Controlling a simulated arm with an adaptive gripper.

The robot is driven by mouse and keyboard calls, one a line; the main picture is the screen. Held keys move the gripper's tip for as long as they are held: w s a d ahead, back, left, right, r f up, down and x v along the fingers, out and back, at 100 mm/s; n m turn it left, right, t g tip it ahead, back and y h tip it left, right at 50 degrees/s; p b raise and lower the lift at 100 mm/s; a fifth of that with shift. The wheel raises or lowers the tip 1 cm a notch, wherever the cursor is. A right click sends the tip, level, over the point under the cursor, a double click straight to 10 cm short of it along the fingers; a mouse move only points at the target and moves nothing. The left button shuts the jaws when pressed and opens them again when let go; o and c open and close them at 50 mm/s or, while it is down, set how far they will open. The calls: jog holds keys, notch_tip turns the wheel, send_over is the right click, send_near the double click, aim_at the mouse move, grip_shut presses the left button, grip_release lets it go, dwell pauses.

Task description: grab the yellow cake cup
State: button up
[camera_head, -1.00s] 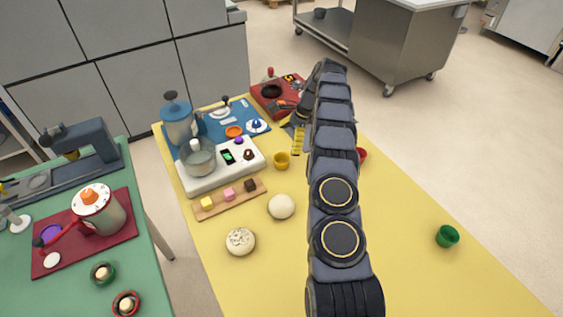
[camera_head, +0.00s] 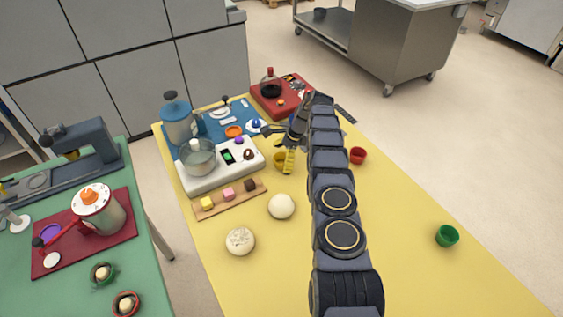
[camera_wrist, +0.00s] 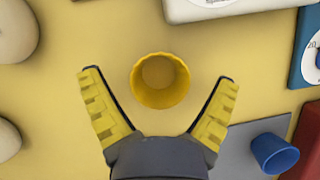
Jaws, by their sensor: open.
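The yellow cake cup (camera_head: 279,160) stands upright on the yellow table, right of the white appliance. In the head view my gripper (camera_head: 279,148) is beside it and partly covers it. In the wrist view the yellow cake cup (camera_wrist: 160,80) is seen from above with its open mouth up. My gripper (camera_wrist: 157,95) is open there, with a yellow-padded finger on each side of the cup's near edge. The fingers are apart from the cup, and nothing is held. The height of the fingers above the table is unclear.
A white appliance (camera_head: 190,182) with a pot stands left of the cup. Pale dough balls (camera_head: 281,206) lie in front. A red cup (camera_head: 357,155) and a green cup (camera_head: 447,236) stand to the right. A blue cup (camera_wrist: 274,153) shows in the wrist view.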

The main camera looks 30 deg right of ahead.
jog(key=c, duration=1)
jog(key=shift+c, duration=0.2)
jog(key=shift+r, duration=0.15)
